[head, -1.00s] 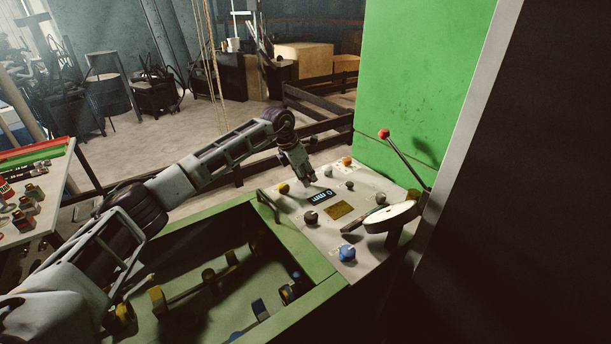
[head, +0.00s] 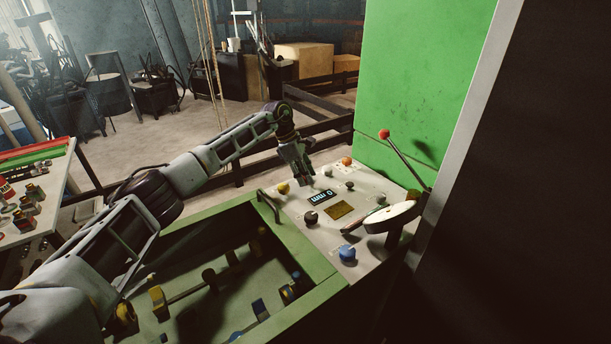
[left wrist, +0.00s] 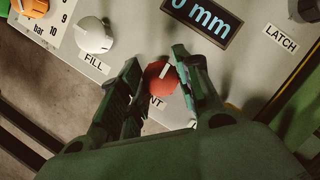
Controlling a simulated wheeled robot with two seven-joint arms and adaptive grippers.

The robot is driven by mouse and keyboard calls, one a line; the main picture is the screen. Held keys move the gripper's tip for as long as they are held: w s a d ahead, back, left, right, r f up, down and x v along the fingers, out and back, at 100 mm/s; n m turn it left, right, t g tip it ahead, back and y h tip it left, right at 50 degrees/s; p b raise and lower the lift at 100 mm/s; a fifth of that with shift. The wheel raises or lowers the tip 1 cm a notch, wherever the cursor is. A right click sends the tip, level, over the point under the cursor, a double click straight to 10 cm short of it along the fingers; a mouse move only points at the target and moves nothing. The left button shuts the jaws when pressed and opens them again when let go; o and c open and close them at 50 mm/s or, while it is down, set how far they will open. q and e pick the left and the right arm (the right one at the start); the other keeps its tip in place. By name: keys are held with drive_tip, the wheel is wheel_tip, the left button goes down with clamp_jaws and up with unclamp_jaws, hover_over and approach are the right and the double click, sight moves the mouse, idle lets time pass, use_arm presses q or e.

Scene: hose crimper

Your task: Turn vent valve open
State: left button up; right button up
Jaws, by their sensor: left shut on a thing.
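The vent valve is a small red knob (left wrist: 160,78) with a white pointer line in the left wrist view. The line points up and slightly right there. The label beside it is partly hidden by a finger; only "NT" shows. My left gripper (head: 304,180) is down at the panel, its two fingers on either side of the red knob and shut on it. In the head view the gripper hides the knob. The control panel (head: 298,205) is pale, on a green machine. My right gripper is not in view.
Near the gripper are the white FILL knob (left wrist: 94,36), an orange knob (left wrist: 30,8) and the "0 mm" display (left wrist: 201,17). A yellow knob (head: 283,188), black knob (head: 311,218), blue knob (head: 347,254) and red-tipped lever (head: 384,134) stand on the machine.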

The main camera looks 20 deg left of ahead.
use_arm(q)
drive_tip(key=shift+m, duration=0.4)
drive_tip(key=o, duration=1)
drive_tip(key=v, duration=1.2)
drive_tip(key=shift+w, duration=0.2)
